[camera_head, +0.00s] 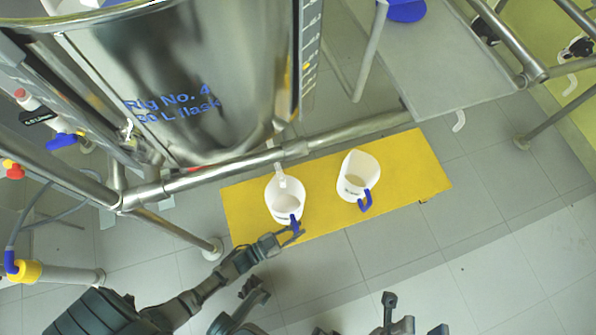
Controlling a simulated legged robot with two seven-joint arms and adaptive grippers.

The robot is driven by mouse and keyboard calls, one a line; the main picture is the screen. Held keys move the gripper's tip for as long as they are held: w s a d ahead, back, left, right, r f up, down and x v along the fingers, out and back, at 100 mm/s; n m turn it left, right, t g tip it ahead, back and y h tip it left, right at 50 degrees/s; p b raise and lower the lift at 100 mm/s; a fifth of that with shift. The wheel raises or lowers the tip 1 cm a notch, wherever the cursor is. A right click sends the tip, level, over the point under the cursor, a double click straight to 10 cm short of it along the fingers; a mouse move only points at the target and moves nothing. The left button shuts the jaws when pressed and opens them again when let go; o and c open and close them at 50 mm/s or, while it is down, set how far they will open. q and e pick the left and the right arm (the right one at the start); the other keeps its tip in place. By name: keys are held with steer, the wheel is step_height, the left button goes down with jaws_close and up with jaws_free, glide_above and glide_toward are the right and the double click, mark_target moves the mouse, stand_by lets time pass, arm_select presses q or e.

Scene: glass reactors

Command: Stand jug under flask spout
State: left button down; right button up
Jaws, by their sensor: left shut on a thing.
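The flask is a large shiny steel vessel (190,90) at the upper left, marked "Rig No. 4" in blue. A pale spout (280,172) comes down at its lower right, over the back of a white jug (284,203) in this view; the height gap cannot be told. This jug stands upright on the yellow mat (250,226), or just above it. My left gripper (296,234) reaches in from the lower left and is shut on the jug's blue handle (295,220). I cannot make out my right gripper among the dark parts at the bottom edge.
A second white jug (357,176) with a blue handle stands to the right on the mat. A steel frame bar (225,168) crosses behind the jugs, and a frame foot (212,248) stands left of the mat.

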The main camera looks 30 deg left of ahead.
arm_select(q)
steer(key=c, duration=1.5)
jaws_free()
steer(key=shift+f, duration=0.15)
steer(key=o, duration=0.4)
